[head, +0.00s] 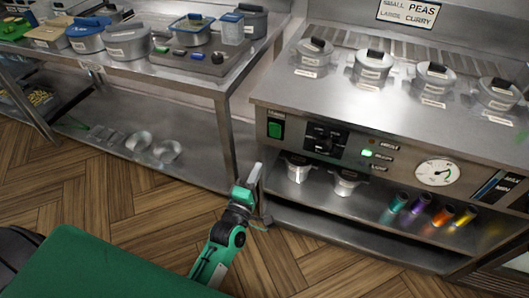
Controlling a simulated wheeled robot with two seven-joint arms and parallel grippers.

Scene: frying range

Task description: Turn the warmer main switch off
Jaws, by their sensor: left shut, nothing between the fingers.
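The warmer (349,100) is a steel unit on the right with a control panel on its front. A green rocker switch (275,129) sits at the panel's left end; I cannot tell which way it is pressed. A green indicator lamp (367,153) is lit right of a black knob block (325,138). My left gripper (256,172) is shut and empty. It appears below and slightly left of the green switch, apart from it, pointing up. My right gripper is not in view.
A round dial (435,172) is on the panel's right. Lidded pots (372,68) stand on the warmer top. Below are two small pots (298,168) and coloured cylinders (418,205). A steel table (207,92) with containers stands left. Wooden floor is free in front.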

